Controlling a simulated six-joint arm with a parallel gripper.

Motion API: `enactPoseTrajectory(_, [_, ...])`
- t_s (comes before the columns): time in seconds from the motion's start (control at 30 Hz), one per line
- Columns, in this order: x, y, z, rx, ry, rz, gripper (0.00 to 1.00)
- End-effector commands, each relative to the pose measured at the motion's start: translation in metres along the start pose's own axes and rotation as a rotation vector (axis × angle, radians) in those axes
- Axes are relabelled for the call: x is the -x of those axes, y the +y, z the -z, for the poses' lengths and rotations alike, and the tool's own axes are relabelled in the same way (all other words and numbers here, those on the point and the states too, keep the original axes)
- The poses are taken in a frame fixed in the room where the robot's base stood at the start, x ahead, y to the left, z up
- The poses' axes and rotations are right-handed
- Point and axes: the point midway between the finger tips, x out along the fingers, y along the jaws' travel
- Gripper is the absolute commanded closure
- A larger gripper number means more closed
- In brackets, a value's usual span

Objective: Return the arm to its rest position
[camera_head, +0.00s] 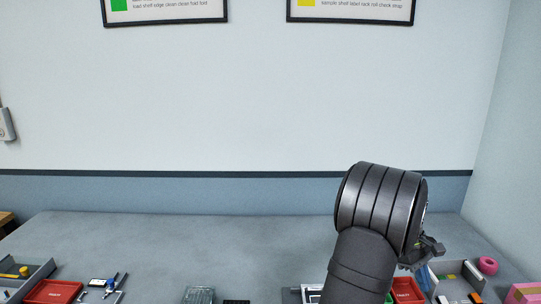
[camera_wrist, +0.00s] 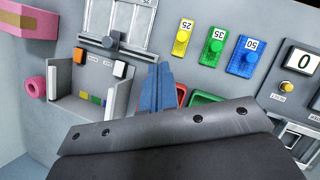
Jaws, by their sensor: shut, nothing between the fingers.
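My gripper (camera_wrist: 157,72) shows in the wrist view as two blue fingers pressed together, with nothing between them. It is above the bench, between a grey bin and a row of coloured blocks. In the head view my arm rises at the lower right, its thick dark wrist over the bench's front right part. The wrist hides part of the gripper there. A dark plate fills the bottom of the wrist view.
The bench (camera_head: 190,235) is clear in its middle and back. Red trays (camera_head: 52,291) and grey bins stand along the front. A pink roll (camera_head: 488,265) lies at the right. Yellow (camera_wrist: 182,38), green (camera_wrist: 212,46) and blue (camera_wrist: 246,56) numbered blocks sit near my gripper.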

Motion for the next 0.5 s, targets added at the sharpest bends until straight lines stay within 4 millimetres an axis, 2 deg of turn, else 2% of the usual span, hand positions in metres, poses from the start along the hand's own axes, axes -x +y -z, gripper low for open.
enactPoseTrajectory(0.5, [0.03, 0.033, -0.053, -0.365, 0.319, 0.173, 1.0])
